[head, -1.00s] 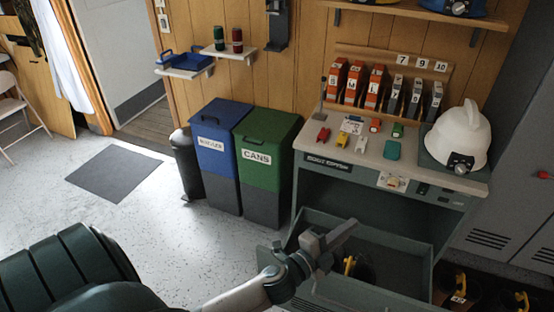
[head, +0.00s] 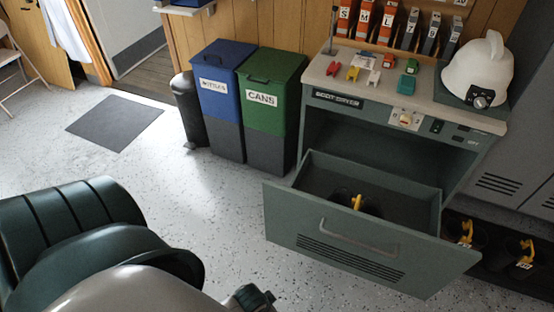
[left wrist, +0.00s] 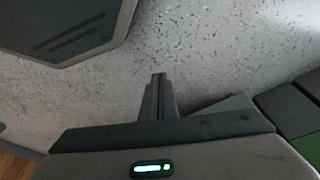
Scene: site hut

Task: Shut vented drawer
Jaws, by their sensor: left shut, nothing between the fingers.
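The vented drawer is pulled well out of the grey bench. Its front (head: 340,245) has a bar handle (head: 357,237) and a row of vent slots below. A dark item with a yellow part (head: 357,202) lies inside. My left arm comes in at the lower left of the head view, with only a dark wrist part at the bottom edge, left of the drawer and apart from it. In the left wrist view my left gripper (left wrist: 158,78) is shut and empty above the speckled floor. My right gripper is not in view.
The bench top (head: 345,78) holds toy vehicles and a white helmet (head: 478,72). A blue bin (head: 222,98) and a green bin (head: 270,105) stand left of the bench. Dark items with yellow parts (head: 466,233) lie right of the drawer. Floor before the drawer is clear.

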